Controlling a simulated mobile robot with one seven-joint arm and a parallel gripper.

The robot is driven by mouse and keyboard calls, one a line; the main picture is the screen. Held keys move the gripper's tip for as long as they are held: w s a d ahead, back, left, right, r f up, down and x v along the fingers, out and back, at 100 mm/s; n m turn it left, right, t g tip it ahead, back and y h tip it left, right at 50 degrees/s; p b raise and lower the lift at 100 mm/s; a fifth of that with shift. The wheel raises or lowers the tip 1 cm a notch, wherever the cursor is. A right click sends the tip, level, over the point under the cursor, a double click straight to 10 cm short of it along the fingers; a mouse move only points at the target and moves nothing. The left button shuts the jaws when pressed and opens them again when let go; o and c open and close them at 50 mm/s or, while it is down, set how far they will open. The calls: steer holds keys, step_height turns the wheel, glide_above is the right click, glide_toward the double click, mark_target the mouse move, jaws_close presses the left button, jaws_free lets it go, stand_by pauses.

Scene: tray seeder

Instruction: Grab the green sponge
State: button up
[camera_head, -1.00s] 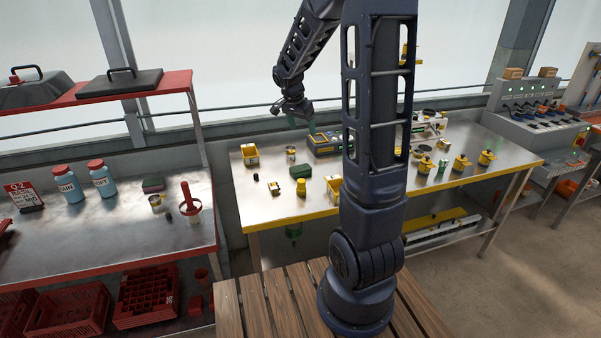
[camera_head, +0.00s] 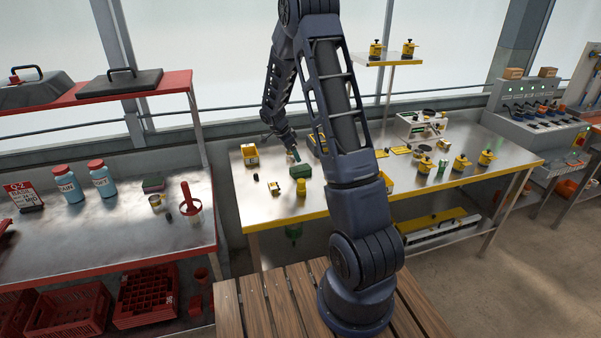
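A green sponge-like block (camera_head: 301,171) lies on the yellow-edged steel table, just behind the yellow container. My gripper (camera_head: 296,156) points down directly above this block, with its green fingertips close to the top. Whether the fingers touch it or are open is too small to tell. A second block, dark green with a reddish lower layer (camera_head: 153,185), lies on the red-edged table at left, far from my gripper.
The yellow-edged table (camera_head: 262,217) also holds a yellow container (camera_head: 301,188), a yellow box (camera_head: 250,155) and several small yellow parts. My arm hides part of its middle. Two bottles (camera_head: 69,184) and a red-handled tool (camera_head: 188,199) stand on the left table.

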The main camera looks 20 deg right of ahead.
mark_target(299, 168)
steer(key=x, duration=0.3)
steer(key=shift+d+f, duration=0.1)
steer(key=shift+f, duration=0.25)
steer(key=shift+a+x, duration=0.2)
steer(key=shift+x, duration=2.65)
steer(key=shift+f, duration=0.3)
steer(key=shift+c, duration=0.2)
steer(key=c, duration=1)
